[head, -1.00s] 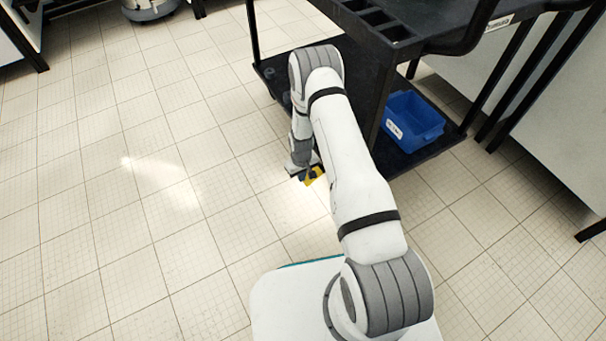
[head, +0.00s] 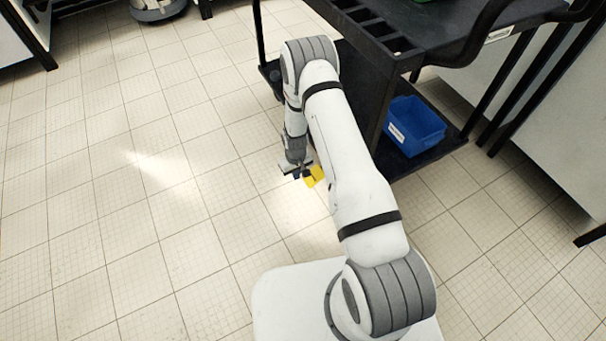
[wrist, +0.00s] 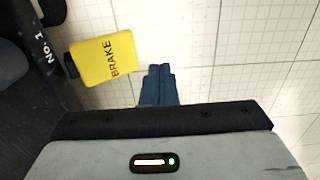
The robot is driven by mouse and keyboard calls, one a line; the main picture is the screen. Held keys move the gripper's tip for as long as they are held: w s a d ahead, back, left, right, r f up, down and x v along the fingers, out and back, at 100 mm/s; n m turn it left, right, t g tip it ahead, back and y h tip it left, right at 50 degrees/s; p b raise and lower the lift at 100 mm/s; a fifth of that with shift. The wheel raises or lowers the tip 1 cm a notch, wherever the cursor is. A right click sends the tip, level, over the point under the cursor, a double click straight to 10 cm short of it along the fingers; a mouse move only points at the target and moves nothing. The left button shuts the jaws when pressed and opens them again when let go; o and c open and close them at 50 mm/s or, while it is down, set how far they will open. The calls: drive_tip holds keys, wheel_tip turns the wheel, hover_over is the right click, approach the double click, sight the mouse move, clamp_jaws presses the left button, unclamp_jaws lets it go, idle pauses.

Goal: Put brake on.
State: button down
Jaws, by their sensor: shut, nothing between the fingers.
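The yellow brake pedal (wrist: 103,59), marked "BRAKE", shows in the wrist view at the left, joined to the dark edge of the cart. It also shows in the head view as a yellow patch (head: 315,177) low beside the cart. My gripper (wrist: 159,70) is shut and empty, its blue fingertips to the right of the pedal in the wrist view, with a strip of floor showing between. In the head view my gripper (head: 298,175) is just left of the pedal. My arm hides part of the cart's near corner.
The black cart (head: 345,48) has a blue bin (head: 414,126) on its lower shelf. A label "No. 1" (wrist: 47,48) is on the cart's edge in the wrist view. A grey cabinet stands at the right. Open tiled floor (head: 130,190) lies to the left.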

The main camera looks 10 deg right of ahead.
drive_tip(key=s+a+r+p, duration=0.1)
drive_tip(key=a+r+p, duration=0.1)
drive_tip(key=a+r, duration=0.2)
wheel_tip(320, 180, up, 2)
drive_tip(key=shift+s+r, duration=0.15)
drive_tip(key=shift+r, duration=0.1)
idle(0.3)
drive_tip(key=s+d+r+m+t+p, duration=0.15)
drive_tip(key=r+p, duration=0.55)
drive_tip(key=r, duration=1.5)
drive_tip(key=s+d+r+p, duration=0.25)
drive_tip(key=r+p, duration=0.45)
drive_tip(key=r, duration=1.4)
drive_tip(key=s+d+r+m+p, duration=0.1)
drive_tip(key=s+r+p, duration=0.6)
drive_tip(key=r, duration=0.9)
drive_tip(key=s+d+r+m+t+p, duration=0.1)
drive_tip(key=s+d+r+p, duration=0.3)
drive_tip(key=s+r, duration=1)
drive_tip(key=p+v, duration=0.1)
drive_tip(key=p, duration=0.2)
drive_tip(key=shift+d+r+p, duration=0.2)
drive_tip(key=shift+r+p, duration=0.1)
drive_tip(key=shift+r, duration=0.05)
drive_tip(key=shift+s, duration=0.15)
